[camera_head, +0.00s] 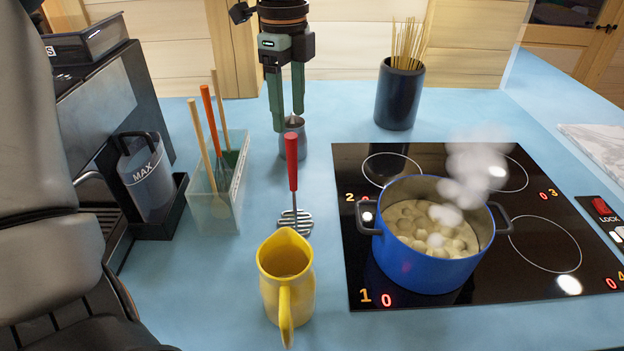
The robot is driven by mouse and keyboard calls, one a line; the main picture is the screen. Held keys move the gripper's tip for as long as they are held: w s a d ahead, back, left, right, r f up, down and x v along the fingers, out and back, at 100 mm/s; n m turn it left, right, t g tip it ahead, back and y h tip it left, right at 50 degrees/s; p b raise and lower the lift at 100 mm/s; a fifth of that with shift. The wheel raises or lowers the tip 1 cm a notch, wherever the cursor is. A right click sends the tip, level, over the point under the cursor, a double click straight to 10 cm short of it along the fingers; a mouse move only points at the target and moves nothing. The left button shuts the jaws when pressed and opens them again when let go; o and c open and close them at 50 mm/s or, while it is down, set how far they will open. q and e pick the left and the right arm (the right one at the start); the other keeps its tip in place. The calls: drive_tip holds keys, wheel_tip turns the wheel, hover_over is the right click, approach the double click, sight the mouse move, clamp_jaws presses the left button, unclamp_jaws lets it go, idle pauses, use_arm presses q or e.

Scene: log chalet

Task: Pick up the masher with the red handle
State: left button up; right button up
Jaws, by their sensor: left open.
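The masher has a red handle (291,162) and a metal mashing head (294,223). It appears to stand upright on its head on the blue counter, between the utensil holder and the hob. My left gripper (288,119), with green fingers pointing down, is at the top centre of the view. It is open and apart from the masher, beyond the top of the handle. My right gripper is not in view.
A yellow pitcher (286,283) stands just in front of the masher. A clear holder with utensils (215,208) is left of it. A steaming blue pot (425,262) sits on the black hob (520,285) at right. A dark cup of spaghetti (399,98) stands behind.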

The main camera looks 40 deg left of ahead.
sight(290, 140)
use_arm(q)
drive_tip(key=shift+f, duration=0.4)
wheel_tip(290, 140, down, 6)
drive_tip(key=shift+s, duration=0.1)
drive_tip(key=f, duration=0.1)
drive_tip(key=f+p, duration=0.1)
drive_tip(key=f, duration=0.2)
drive_tip(key=shift+w+a+f+p, duration=0.25)
drive_tip(key=shift+w+p, duration=0.15)
drive_tip(key=shift+f, duration=0.45)
clamp_jaws()
